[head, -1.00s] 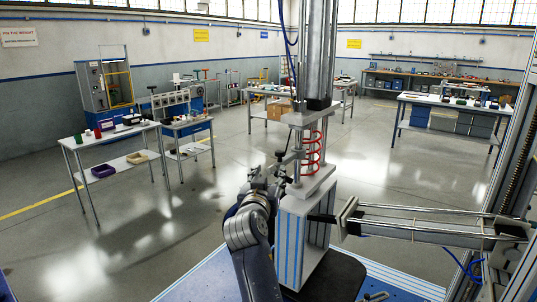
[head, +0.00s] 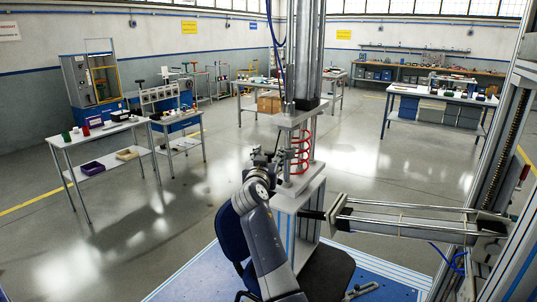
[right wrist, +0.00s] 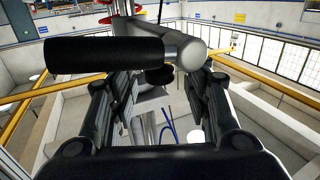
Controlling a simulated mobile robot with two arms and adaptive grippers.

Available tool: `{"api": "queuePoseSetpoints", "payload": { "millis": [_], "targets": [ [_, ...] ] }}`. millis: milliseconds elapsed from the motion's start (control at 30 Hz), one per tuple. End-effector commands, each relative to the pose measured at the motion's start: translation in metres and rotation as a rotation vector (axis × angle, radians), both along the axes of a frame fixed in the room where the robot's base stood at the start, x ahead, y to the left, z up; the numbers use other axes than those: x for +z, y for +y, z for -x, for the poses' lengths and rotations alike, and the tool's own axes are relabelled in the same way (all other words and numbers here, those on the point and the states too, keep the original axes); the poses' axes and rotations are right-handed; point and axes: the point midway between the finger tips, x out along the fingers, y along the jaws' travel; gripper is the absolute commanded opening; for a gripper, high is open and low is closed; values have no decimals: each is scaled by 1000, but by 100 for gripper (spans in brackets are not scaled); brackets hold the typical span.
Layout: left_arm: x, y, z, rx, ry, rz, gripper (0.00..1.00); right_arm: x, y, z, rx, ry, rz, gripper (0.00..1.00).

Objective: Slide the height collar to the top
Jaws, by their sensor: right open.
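My right gripper (head: 266,158) is beside the left side of the test machine's guide rods and red coil (head: 302,150), above the grey block (head: 297,205). In the right wrist view its two fingers (right wrist: 165,110) are apart. A black cylindrical handle (right wrist: 105,60) and a grey bar with a round pale end (right wrist: 190,52) cross just beyond and above the fingers. I cannot tell whether either touches a finger. I cannot clearly pick out the height collar; the gripper and arm cover part of that area. My left gripper is not in view.
A dark office chair (head: 327,272) stands on the blue platform (head: 385,290) below my right arm. A horizontal actuator (head: 405,218) reaches in from the right towards the block. Worktables (head: 97,134) stand well back, with open floor between.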

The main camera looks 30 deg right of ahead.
Motion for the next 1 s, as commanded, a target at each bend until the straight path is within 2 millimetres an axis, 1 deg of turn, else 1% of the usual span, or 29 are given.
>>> {"api": "queuePoseSetpoints", "payload": {
  "millis": [333, 367, 400, 467, 500, 533, 667, 700, 767, 900, 1000],
  "targets": [
    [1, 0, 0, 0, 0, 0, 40, 0, -2, -2, 0, 1, -1, 44],
    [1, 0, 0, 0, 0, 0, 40, 0, -2, -2, 0, 1, -1, 38],
    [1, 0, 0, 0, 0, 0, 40, 0, -2, -2, 0, 1, -1, 29],
    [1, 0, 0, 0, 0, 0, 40, 0, -2, -2, 0, 1, -1, 15],
    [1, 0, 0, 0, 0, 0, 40, 0, -2, -2, 0, 1, -1, 6],
    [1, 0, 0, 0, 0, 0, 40, 0, -2, -2, 0, 1, -1, 0],
    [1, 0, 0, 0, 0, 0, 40, 0, -2, -2, 0, 0, 0, 0],
    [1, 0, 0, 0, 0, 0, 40, 4, -2, -2, 0, -1, 0, 0],
    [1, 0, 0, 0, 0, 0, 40, 13, -2, -2, 0, -5, 0, 0],
    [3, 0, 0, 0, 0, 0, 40, 41, -2, -2, 0, -7, -1, 0],
    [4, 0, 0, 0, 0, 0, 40, 54, -1, -2, 1, -7, 0, 0]
  ]
}}
